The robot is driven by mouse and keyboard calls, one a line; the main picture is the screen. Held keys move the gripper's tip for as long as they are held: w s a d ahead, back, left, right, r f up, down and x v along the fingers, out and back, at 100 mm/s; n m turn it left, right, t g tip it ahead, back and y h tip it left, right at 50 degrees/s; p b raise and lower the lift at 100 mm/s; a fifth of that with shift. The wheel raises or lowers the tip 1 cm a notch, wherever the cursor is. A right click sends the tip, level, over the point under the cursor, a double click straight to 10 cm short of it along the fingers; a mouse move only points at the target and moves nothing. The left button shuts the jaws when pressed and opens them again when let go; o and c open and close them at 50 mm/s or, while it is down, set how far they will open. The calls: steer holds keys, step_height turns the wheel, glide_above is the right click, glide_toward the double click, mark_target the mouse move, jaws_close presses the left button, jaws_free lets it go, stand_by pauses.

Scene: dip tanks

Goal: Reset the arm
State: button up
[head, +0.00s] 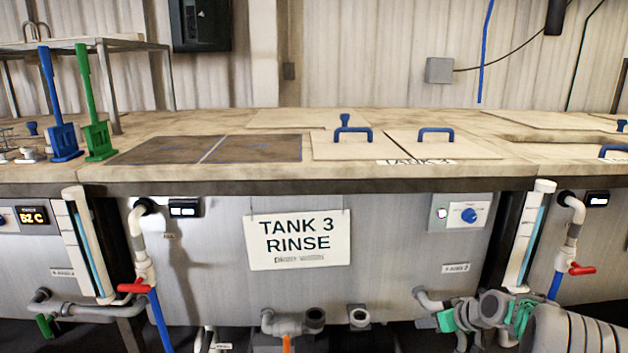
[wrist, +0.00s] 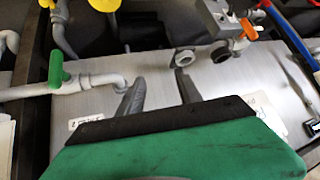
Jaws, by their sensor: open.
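My gripper (wrist: 158,90) shows in the wrist view with its two grey fingers apart and nothing between them. It is in front of the grey tank front (wrist: 225,95), which appears upside down there. The green cover behind the fingers fills the bottom of the wrist view. In the head view my arm (head: 575,335) reaches in low at the lower right, below the counter, near the drain pipes of tank 3. The fingers cannot be made out in the head view.
The TANK 3 RINSE sign (head: 298,240) hangs on the tank front. A green-handled valve (wrist: 62,68) and pipe lie close to my gripper. Blue-handled lids (head: 340,147) and dark covers (head: 255,149) lie on the counter. A red valve handle (head: 582,269) is above my arm.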

steer(key=s+a+r+g+h+p, duration=0.1)
steer(key=s+a+r+p, duration=0.2)
steer(key=a+r, duration=0.3)
steer(key=s+a+r+g+p, duration=0.1)
steer(key=s+a+r+p, duration=0.25)
steer(key=r, duration=0.45)
steer(key=s+a+r+m+g+h+p, duration=0.1)
steer(key=s+a+r+p, duration=0.1)
steer(key=s, duration=0.5)
steer(key=s+a+r+m+g+h+p, duration=0.1)
steer(key=s+a+r+p, duration=0.2)
steer(key=s+r, duration=0.4)
steer(key=s+a+r+m+p, duration=0.1)
steer(key=s+a+r+p, duration=0.2)
steer(key=s, duration=0.6)
steer(key=shift+s+r+m+g+h+p, duration=0.35)
steer(key=shift+r+p, duration=0.35)
steer(key=shift+p, duration=0.4)
